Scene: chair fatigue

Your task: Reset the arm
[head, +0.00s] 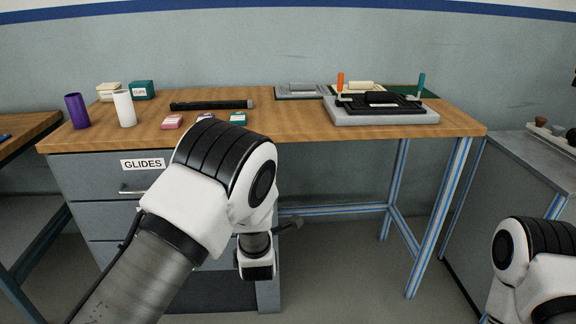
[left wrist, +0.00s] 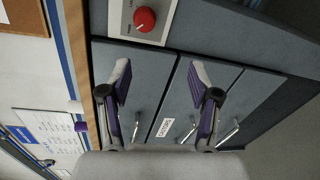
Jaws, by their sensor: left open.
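My left arm (head: 215,200) reaches in from the bottom left of the head view, bent in front of the drawer cabinet. My left gripper (left wrist: 159,78) is open in the left wrist view, with two purple-and-grey fingers spread wide and nothing between them. It faces the grey drawer cabinet (left wrist: 150,75), whose handles and label show sideways. In the head view most of that gripper is hidden behind the wrist. Part of my right arm (head: 535,262) shows at the bottom right; its gripper is out of view.
The wooden bench (head: 290,128) holds a purple cup (head: 77,111), a white cup (head: 124,108), a black bar (head: 211,105), small boxes and a grey fixture (head: 380,116) with orange and teal handles. A red knob (left wrist: 145,19) sits on a pale panel. A grey cabinet (head: 520,190) stands right.

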